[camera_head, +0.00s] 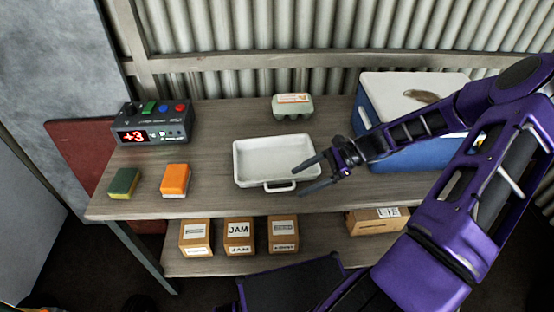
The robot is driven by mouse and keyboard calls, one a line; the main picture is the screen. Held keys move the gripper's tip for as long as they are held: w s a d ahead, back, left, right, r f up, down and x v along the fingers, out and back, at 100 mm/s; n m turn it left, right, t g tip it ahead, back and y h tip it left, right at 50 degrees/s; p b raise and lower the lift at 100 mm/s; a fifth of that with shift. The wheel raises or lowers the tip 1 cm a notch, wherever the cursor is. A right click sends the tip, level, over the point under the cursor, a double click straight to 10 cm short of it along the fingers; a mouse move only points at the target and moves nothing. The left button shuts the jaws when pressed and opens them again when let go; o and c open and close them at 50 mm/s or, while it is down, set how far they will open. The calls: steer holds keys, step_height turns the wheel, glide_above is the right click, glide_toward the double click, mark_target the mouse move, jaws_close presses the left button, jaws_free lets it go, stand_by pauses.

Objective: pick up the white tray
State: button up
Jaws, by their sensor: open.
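The white tray (262,146) is a shallow, empty rectangular tray on the wooden table, near the middle. It has a handle loop on its front edge, toward the table's near side. My gripper (300,179) reaches in from the right, with its two dark fingers apart. The fingertips lie over the tray's front right corner in the picture, with nothing between them. I cannot tell how high they are above the tray or whether they touch it.
On the table (215,205) are a control box (152,124), a green-yellow sponge (124,183), an orange box (175,180), an egg carton (292,106) and a blue-and-white cooler (405,100). The lower shelf holds several cardboard boxes (239,236). A corrugated wall stands behind.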

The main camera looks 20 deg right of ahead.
mark_target(277, 183)
steer(key=shift+w+a+m+t+y, duration=0.15)
steer(key=shift+w+m+t+y, duration=0.4)
steer(key=shift+w+m, duration=0.2)
steer(key=shift+w+a+f, duration=0.1)
steer(key=shift+a, duration=0.1)
steer(key=x, duration=0.7)
jaws_close()
